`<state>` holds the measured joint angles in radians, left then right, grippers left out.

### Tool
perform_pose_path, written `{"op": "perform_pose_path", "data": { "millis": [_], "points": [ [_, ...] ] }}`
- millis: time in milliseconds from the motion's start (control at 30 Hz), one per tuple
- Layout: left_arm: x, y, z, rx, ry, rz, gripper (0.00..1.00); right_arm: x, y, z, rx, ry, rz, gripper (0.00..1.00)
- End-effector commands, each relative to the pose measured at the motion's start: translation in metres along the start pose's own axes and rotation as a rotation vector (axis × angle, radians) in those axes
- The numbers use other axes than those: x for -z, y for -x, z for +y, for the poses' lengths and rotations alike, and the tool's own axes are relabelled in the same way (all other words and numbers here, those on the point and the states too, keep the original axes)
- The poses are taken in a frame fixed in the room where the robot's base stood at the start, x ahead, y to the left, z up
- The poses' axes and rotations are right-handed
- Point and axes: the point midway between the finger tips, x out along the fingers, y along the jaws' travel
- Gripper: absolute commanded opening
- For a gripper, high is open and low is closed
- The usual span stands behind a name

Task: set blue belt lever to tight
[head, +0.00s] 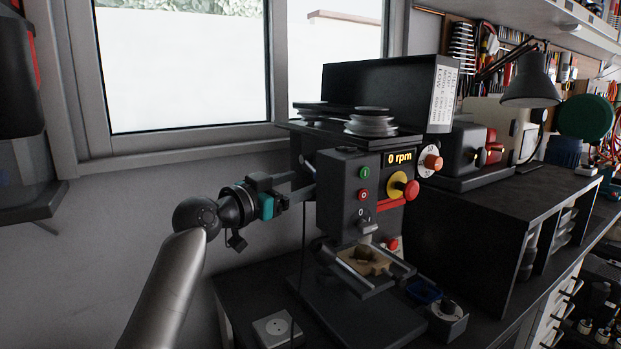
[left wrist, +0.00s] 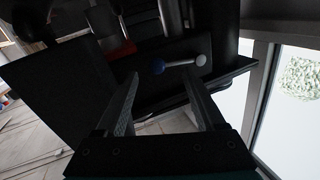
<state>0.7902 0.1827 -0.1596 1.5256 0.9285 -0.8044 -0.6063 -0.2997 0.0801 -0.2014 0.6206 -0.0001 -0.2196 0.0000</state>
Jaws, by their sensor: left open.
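The rod runs right to a grey round end on the dark side of the drill press (head: 338,180). My left gripper (head: 303,188) is at that side, below the belt pulleys. My right gripper is out of view.
The drill press front has a green button, red buttons and a display reading 0 rpm (head: 398,158). A vise with a workpiece (head: 368,262) sits under the head. A window (head: 185,70) is behind. Free room lies left of the machine.

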Motion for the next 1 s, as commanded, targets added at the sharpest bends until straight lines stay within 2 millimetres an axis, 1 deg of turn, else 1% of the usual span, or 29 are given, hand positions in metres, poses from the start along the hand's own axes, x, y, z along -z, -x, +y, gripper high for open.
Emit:
{"op": "perform_pose_path", "data": {
  "millis": [33,100,300,500,767,1000],
  "points": [
    [0.001,-0.008,0.001,-0.002,0.003,0.001,0.71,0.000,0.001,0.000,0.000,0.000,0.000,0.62],
    [0.001,-0.016,0.001,-0.003,0.000,-0.001,0.71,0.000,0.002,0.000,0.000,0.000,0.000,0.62],
    [0.001,-0.032,0.001,-0.002,0.001,0.000,0.71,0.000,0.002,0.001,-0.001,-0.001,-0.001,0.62],
    [0.000,-0.038,0.001,-0.001,-0.001,0.000,0.71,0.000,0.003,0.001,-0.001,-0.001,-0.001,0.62],
    [0.000,-0.038,0.001,-0.001,-0.001,0.000,0.71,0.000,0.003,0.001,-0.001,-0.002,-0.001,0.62],
    [0.000,-0.038,0.001,-0.001,0.000,-0.001,0.44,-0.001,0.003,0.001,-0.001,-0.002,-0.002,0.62]
  ]
}}
